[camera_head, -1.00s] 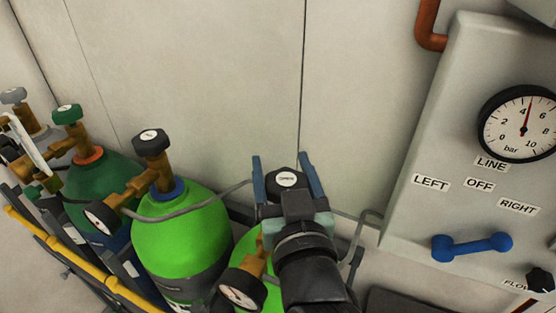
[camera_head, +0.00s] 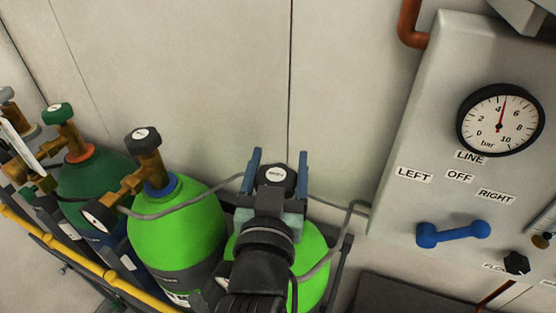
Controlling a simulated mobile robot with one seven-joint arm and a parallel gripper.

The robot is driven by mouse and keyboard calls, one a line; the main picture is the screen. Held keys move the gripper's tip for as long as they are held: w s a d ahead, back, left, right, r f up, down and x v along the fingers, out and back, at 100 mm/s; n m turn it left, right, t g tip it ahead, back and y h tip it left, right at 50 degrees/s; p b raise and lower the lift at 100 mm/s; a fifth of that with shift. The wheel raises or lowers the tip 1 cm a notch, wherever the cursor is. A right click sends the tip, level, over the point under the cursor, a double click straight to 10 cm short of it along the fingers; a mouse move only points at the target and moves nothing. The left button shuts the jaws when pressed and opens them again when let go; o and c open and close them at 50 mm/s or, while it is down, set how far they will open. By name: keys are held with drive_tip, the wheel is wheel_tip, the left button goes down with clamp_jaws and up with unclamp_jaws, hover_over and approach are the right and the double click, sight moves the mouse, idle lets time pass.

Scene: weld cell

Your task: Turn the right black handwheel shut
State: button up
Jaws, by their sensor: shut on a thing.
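The right black handwheel (camera_head: 276,174) sits on top of the right light-green cylinder (camera_head: 312,265), and a pale label shows on its top, too small to read. My gripper (camera_head: 276,175) has its two blue fingers on either side of this wheel and is shut on it. My wrist and arm cover the valve below the wheel and much of the cylinder. The left black handwheel (camera_head: 143,140) stands apart, on the brass valve of the other light-green cylinder (camera_head: 178,232).
A dark green cylinder (camera_head: 95,190) with a green handwheel (camera_head: 57,113) stands at left, behind a yellow rail (camera_head: 75,262). Grey hoses run close beside my gripper. A grey panel (camera_head: 410,135) at right carries a LINE gauge (camera_head: 500,120) and a blue lever (camera_head: 453,234).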

drive_tip(key=o, duration=1.3)
wheel_tip(320, 180, up, 10)
